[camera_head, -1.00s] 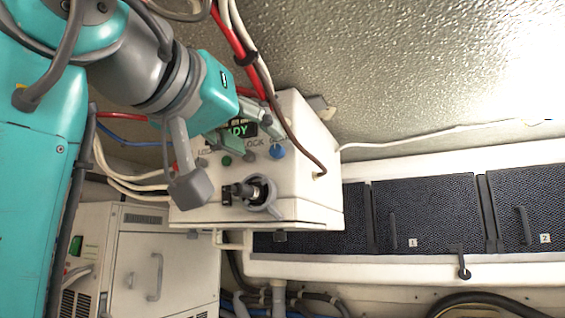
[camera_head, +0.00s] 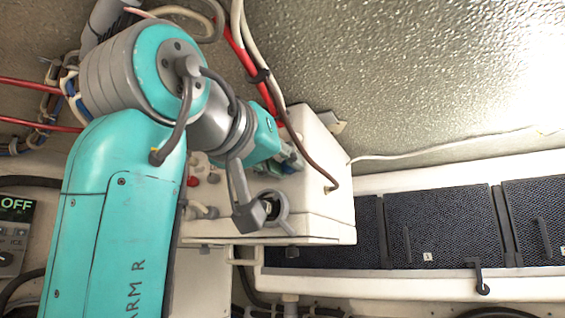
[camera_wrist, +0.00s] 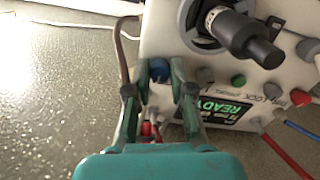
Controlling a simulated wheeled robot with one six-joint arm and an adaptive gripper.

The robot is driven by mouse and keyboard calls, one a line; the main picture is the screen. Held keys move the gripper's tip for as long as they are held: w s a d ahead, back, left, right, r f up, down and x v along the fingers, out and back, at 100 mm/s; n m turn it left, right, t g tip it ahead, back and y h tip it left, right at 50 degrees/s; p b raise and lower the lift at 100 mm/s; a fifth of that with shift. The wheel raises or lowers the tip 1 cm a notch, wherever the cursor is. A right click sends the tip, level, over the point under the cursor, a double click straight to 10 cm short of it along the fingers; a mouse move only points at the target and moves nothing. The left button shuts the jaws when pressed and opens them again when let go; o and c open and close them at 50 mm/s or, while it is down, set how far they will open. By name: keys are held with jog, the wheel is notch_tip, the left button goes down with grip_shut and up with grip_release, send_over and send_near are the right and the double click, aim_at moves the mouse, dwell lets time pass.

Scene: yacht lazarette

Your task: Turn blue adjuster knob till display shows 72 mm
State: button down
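The blue adjuster knob (camera_wrist: 159,69) shows in the wrist view on the face of a white box (camera_head: 318,215). My gripper (camera_wrist: 158,74) is open, with one finger on each side of the knob; I cannot tell whether either finger touches it. The display (camera_wrist: 230,112) beside the right finger shows green "READY" upside down, with smaller text too small to read. In the head view my gripper (camera_head: 290,156) is at the box's front, and my arm and gripper hide the knob and display.
A dark cylindrical connector (camera_wrist: 240,35) in a grey ring protrudes from the box, near the grey knob (camera_wrist: 205,75) and green button (camera_wrist: 238,81). A brown cable (camera_head: 308,155) hangs over the box. Dark locker panels (camera_head: 440,225) lie right. An "OFF" panel (camera_head: 15,225) stands left.

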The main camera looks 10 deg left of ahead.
jog(key=shift+m, duration=0.4)
jog(key=m, duration=0.3)
jog(key=shift+m, duration=2.5)
jog(key=c, duration=1)
grip_release()
jog(key=v, duration=1.2)
